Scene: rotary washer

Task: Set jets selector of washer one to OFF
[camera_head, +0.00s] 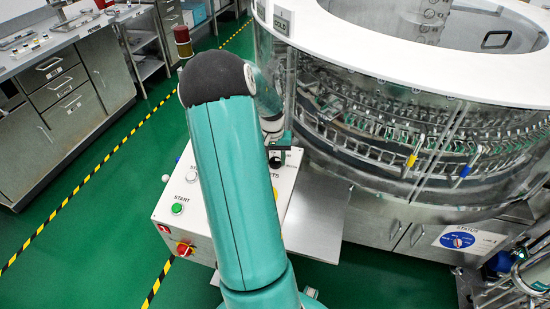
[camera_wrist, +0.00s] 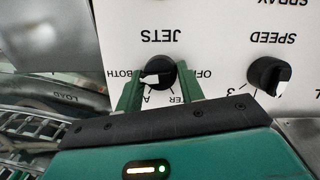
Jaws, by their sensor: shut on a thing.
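The jets selector (camera_wrist: 158,74) is a round black knob with a white pointer mark, below the JETS label, which shows upside down in the wrist view. Its mark points left and slightly down, towards BOTH. OFF is printed on the right side of the knob. The lower labels are partly covered by my fingers. My gripper (camera_wrist: 160,80) is shut on this knob, with one green finger on each side. In the head view, the white control box (camera_head: 160,207) stands beside the washer (camera_head: 385,145).
The speed knob (camera_wrist: 268,74) sits close to the right of my gripper in the wrist view. A green START button (camera_head: 177,208) and a red emergency knob (camera_head: 184,248) are on the box. A metal bench (camera_head: 60,85) stands at the left, with green floor between.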

